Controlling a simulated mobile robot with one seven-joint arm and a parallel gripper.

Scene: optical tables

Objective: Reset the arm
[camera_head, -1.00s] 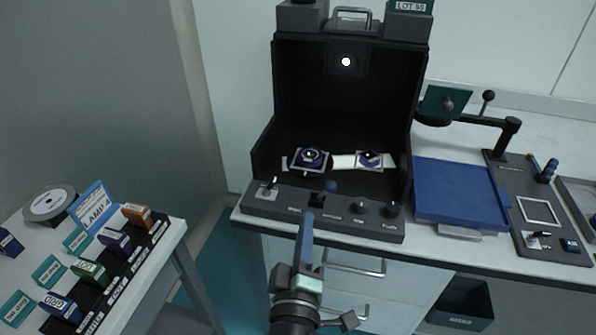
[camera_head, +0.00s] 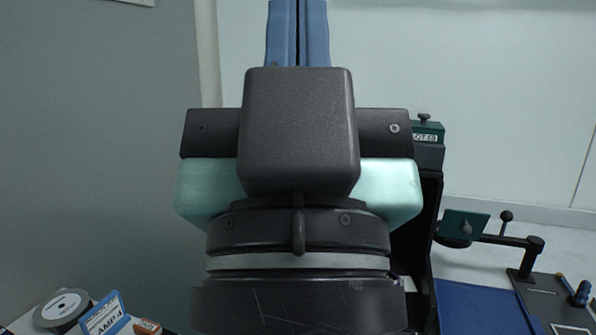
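My gripper (camera_head: 297,30) fills the middle of the view, raised close to the camera and pointing up. Its two blue fingers stand side by side with only a thin dark line between them, and nothing shows between them. The fingertips run to the top edge of the picture. My gripper and wrist hide most of the black box (camera_head: 430,225) behind them, including its inside and its front control panel.
A blue tray (camera_head: 480,306) lies to the right, beside a dark stand with an arm and a green plate (camera_head: 462,225). At the lower left are a grey disc (camera_head: 62,308) and a blue-framed AMP 4 sign (camera_head: 104,314).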

